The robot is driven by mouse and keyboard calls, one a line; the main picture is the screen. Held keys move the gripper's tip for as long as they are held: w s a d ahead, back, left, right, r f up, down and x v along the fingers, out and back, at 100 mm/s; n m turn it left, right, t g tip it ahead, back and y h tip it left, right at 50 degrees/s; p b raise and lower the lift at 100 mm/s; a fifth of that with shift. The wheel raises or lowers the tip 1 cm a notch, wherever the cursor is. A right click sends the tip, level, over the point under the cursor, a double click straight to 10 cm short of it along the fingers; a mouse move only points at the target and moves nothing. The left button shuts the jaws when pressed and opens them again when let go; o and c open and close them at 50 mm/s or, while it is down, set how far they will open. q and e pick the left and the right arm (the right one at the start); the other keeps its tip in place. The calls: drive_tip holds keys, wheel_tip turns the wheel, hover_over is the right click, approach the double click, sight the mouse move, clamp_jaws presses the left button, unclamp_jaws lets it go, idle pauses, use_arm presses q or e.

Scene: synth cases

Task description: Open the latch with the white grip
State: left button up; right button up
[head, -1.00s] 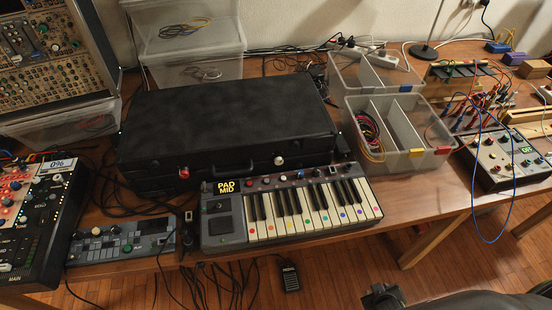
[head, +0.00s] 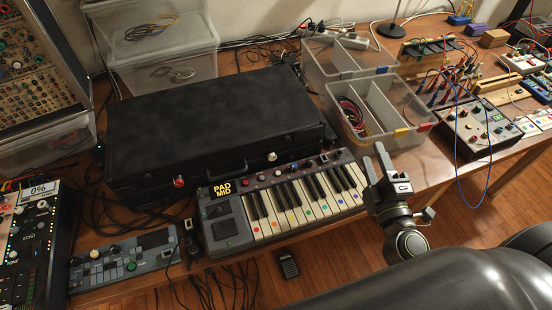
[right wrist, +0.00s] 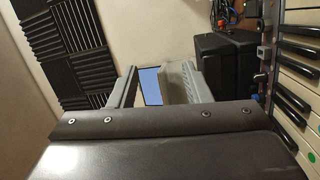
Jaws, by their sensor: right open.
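A black case (head: 215,120) lies shut on the table. Its front face has a latch with a white grip (head: 272,157) toward the right and a latch with a red grip (head: 179,181) toward the left. My right gripper (head: 388,168) is open and empty, right of the keyboard's end near the table's front edge, well apart from the white grip. Its fingers also show in the right wrist view (right wrist: 158,85), with nothing between them; neither latch can be made out there. My left gripper is not in view.
A small keyboard (head: 232,225) stands just in front of the case, below the white grip. Clear bins (head: 408,135) stand right of the case. A mixer (head: 30,240), a grey device (head: 125,262) and loose cables crowd the left.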

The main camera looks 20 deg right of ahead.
drive_tip(key=a+f+n+y, duration=0.1)
drive_tip(key=a+n+y, duration=0.5)
drive_tip(key=n, duration=0.2)
drive_tip(key=n+g+y, duration=0.4)
drive_tip(key=n+g, duration=0.1)
drive_tip(key=n, duration=0.2)
approach(274, 158)
drive_tip(key=p+x, duration=0.1)
drive_tip(key=x, duration=0.7)
drive_tip(key=shift+w+a+f, duration=0.1)
drive_tip(key=shift+w+a, duration=0.05)
drive_tip(key=shift+w, duration=0.05)
